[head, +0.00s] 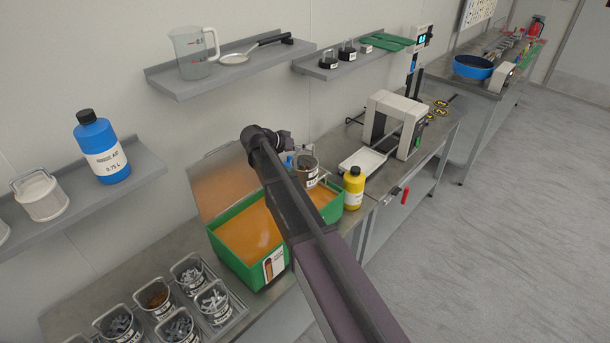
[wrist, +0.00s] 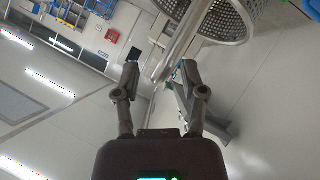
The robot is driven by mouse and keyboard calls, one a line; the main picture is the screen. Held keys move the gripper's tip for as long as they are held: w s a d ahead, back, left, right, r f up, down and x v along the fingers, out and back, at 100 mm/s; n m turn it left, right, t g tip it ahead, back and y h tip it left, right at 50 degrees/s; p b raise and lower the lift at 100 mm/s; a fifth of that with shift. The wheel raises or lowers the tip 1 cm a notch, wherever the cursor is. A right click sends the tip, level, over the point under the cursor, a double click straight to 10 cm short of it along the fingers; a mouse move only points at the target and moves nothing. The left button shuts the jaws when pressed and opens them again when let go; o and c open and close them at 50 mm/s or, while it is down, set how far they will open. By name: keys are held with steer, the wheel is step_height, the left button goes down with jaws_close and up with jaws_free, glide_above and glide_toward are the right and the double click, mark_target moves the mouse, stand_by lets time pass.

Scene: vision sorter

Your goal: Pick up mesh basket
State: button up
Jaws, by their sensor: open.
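A metal mesh basket (head: 305,168) with dark brown contents and a label is at the far right part of the green tank (head: 253,272), partly hidden behind my arm. In the wrist view a perforated metal surface (wrist: 231,22), which looks like the basket, shows at the top, with a bare metal bar running down from it. My gripper (wrist: 160,76) is open, its fingers spread on either side of the lower end of that bar. I cannot tell whether they touch it. In the head view my arm hides the fingertips.
The tank holds orange liquid and has a raised lid behind. A yellow bottle (head: 353,187) stands right of it, near a white tray (head: 362,163) and a white arch-shaped device (head: 411,110). Several small baskets with metal parts (head: 212,303) stand at front left. Shelves line the wall.

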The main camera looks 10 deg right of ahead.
steer(key=shift+w+d+f, duration=0.15)
steer(key=shift+d+f, duration=0.1)
steer(key=shift+d, duration=0.15)
jaws_close()
